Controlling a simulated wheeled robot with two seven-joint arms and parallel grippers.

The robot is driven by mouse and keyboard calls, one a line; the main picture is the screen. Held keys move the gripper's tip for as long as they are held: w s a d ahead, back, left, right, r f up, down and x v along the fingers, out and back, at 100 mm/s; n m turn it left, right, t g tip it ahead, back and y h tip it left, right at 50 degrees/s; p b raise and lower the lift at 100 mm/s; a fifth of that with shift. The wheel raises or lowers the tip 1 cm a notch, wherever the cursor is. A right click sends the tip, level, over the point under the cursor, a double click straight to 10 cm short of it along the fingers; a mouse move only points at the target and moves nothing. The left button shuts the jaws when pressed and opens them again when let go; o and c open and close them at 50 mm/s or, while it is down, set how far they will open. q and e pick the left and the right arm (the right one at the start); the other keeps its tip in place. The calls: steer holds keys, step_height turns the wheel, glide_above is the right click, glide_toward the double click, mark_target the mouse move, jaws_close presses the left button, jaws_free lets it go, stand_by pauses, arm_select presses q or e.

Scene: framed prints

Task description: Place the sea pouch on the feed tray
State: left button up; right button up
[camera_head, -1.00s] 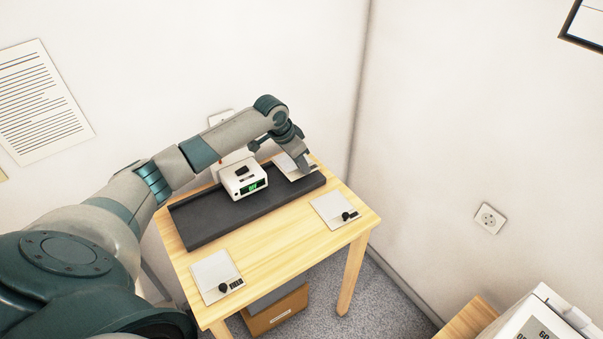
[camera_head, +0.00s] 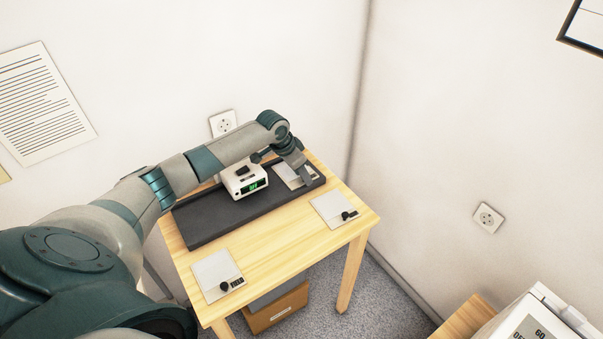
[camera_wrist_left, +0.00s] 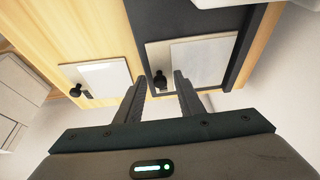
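Several flat pale pouches with dark knobs are in view; I cannot read which is the sea pouch. One pale pouch (camera_head: 290,174) lies at the right end of a long dark tray (camera_head: 215,222), which may be the feed tray. It also shows in the left wrist view (camera_wrist_left: 203,60). My left gripper (camera_head: 305,183) is over this pouch's near edge. In the left wrist view my left gripper (camera_wrist_left: 159,78) has its fingers apart, with the pouch's black knob between or just beyond the tips; contact cannot be told. My right gripper is out of view.
A white device (camera_head: 241,180) with a green display stands on the dark tray, left of the gripper. Other pale pouches lie on the wooden table at right (camera_head: 328,209) and front left (camera_head: 214,270). Walls close in behind and right. The table's middle is clear.

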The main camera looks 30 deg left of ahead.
arm_select(q)
steer(key=shift+r, duration=0.15)
steer(key=b+v, duration=0.2)
steer(key=v, duration=0.9)
steer(key=shift+s+r, duration=0.25)
steer(key=shift+r, duration=0.1)
steer(key=shift+a, duration=0.2)
